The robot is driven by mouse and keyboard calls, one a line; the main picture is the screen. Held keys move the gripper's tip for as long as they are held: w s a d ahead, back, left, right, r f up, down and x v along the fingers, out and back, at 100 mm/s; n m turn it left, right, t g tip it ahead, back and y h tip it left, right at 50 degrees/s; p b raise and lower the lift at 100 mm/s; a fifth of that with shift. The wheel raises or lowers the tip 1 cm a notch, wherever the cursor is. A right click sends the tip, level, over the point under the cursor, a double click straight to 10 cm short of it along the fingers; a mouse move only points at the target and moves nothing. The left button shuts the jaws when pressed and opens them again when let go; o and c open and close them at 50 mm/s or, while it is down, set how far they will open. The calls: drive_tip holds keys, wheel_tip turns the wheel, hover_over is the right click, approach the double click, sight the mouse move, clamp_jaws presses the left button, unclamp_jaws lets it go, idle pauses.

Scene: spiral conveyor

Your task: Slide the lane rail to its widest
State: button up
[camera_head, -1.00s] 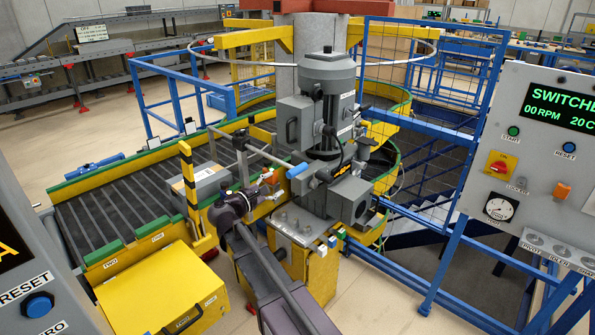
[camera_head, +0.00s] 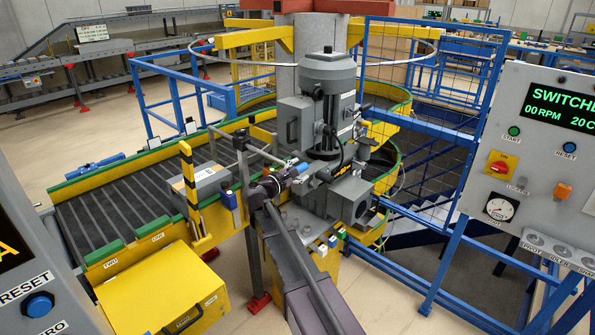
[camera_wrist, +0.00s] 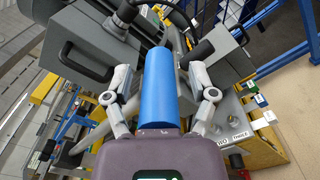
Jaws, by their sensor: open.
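A blue cylindrical handle (camera_wrist: 160,90) lies between the spread fingers of my gripper (camera_wrist: 160,76) in the wrist view. A gap shows on each side of it, so the open fingers are around it without visible grip. In the head view my gripper (camera_head: 288,174) is at the blue handle (camera_head: 302,167), in front of the grey motor unit (camera_head: 325,110). A grey bar (camera_head: 266,155) runs from an upright post toward the handle; my gripper hides where they meet. I cannot tell for sure which part is the lane rail.
A carton (camera_head: 205,183) sits on the roller conveyor (camera_head: 110,205) at left. A yellow box (camera_head: 165,290) stands in front. A control panel (camera_head: 545,170) is at right, beside blue railings (camera_head: 450,240). The grey motor unit crowds the gripper's far side.

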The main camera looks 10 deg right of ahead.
sight(254, 150)
clamp_jaws()
idle(0.3)
drive_tip(key=shift+a, duration=0.1)
drive_tip(key=w+a, duration=0.4)
drive_tip(key=w, duration=0.1)
drive_tip(key=w+a, duration=0.4)
drive_tip(key=w, duration=0.2)
drive_tip(key=w+a, duration=0.4)
drive_tip(key=w, duration=0.2)
drive_tip(key=shift+r, duration=0.1)
unclamp_jaws()
drive_tip(key=shift+w, duration=0.1)
